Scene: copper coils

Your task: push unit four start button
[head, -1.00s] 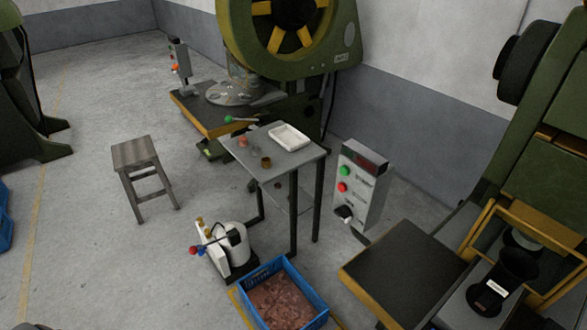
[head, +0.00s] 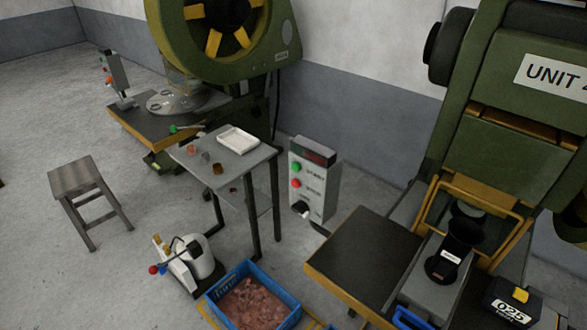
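The unit four press (head: 480,110) stands at the right, green with a white sign reading "UNIT 4", its last part cut off by the frame edge. A grey control box (head: 316,185) stands left of it, with a dark display on top. A green button (head: 297,167) labelled like "START" is on its front. A red button (head: 296,183) sits below it, and a black knob (head: 301,208) lower down. Whether this box belongs to unit four cannot be told for certain. Neither of my grippers is in view.
A dark press table (head: 362,255) juts out at the lower right. A blue crate (head: 289,318) of copper-coloured pieces and a small side table (head: 250,165) stand left of the box. A wooden stool (head: 78,177) is at the left. The floor in front of the stool is clear.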

